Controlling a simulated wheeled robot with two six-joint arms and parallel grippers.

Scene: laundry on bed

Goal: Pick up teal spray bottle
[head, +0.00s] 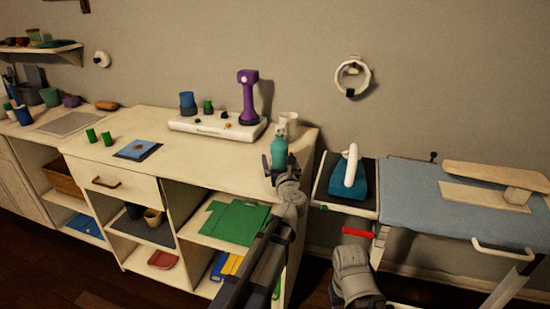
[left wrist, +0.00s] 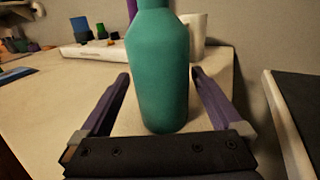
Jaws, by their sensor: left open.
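The teal spray bottle (head: 279,149) stands upright at the right end of the cream cabinet top, with a pale spray head. My left gripper (head: 277,166) is at the bottle, partly covering its base in the head view. In the left wrist view the bottle (left wrist: 160,75) stands between the two open purple fingers of the gripper (left wrist: 160,95), with a visible gap on each side. Its top is cut off there. A grey part of my right arm (head: 355,275) shows at the bottom of the head view; its fingers cannot be made out.
A white mug (head: 288,121) stands just behind the bottle. A white board (head: 205,127) with a purple device (head: 248,95) lies further left. Right of the cabinet are a teal iron (head: 347,180) and a blue ironing board (head: 450,205).

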